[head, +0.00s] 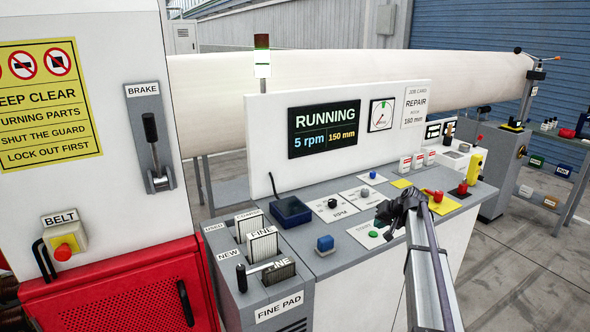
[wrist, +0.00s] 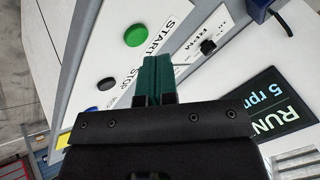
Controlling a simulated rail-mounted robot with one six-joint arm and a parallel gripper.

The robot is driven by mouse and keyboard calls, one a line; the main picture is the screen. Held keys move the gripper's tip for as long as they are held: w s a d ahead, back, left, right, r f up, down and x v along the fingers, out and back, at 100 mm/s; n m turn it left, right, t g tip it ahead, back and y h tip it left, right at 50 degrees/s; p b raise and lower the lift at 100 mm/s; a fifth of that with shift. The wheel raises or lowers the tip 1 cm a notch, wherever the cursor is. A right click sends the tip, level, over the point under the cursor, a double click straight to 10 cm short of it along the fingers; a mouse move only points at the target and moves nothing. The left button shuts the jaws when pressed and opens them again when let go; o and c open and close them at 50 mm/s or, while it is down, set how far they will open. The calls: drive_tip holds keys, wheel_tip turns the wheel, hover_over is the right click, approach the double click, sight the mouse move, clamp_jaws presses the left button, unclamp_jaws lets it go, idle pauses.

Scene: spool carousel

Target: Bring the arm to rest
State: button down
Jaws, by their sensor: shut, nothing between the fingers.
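My gripper (head: 384,216) is in the head view, above the front of the grey control desk (head: 335,262), near the white start plate. In the wrist view its two green fingers (wrist: 157,70) are together with nothing between them. They point across the start/stop plate (wrist: 150,48) and lie beside the green start button (wrist: 135,35). The green button also shows in the head view (head: 373,234), just below the gripper. I cannot tell how high the fingertips are above the desk.
A screen (head: 323,129) on the white back panel reads RUNNING, 5 rpm, 150 mm. A large pale roll (head: 230,85) lies behind. A brake lever (head: 152,140) and red guard (head: 125,285) are at left.

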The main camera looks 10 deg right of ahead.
drive_tip(key=s+a+f+n+g+h, duration=0.1)
drive_tip(key=s+a+g, duration=0.1)
drive_tip(key=s+a, duration=0.5)
drive_tip(key=s+a+f+n+g+h, duration=0.1)
drive_tip(key=s+a, duration=0.7)
drive_tip(key=s, duration=0.9)
drive_tip(key=s+a+f+n+g+h, duration=0.1)
drive_tip(key=s+a+g+h, duration=0.1)
drive_tip(key=s+a, duration=0.5)
drive_tip(key=s+g, duration=0.1)
drive_tip(key=s, duration=0.5)
drive_tip(key=shift+a+f+n, duration=0.25)
drive_tip(key=shift+a+n, duration=0.05)
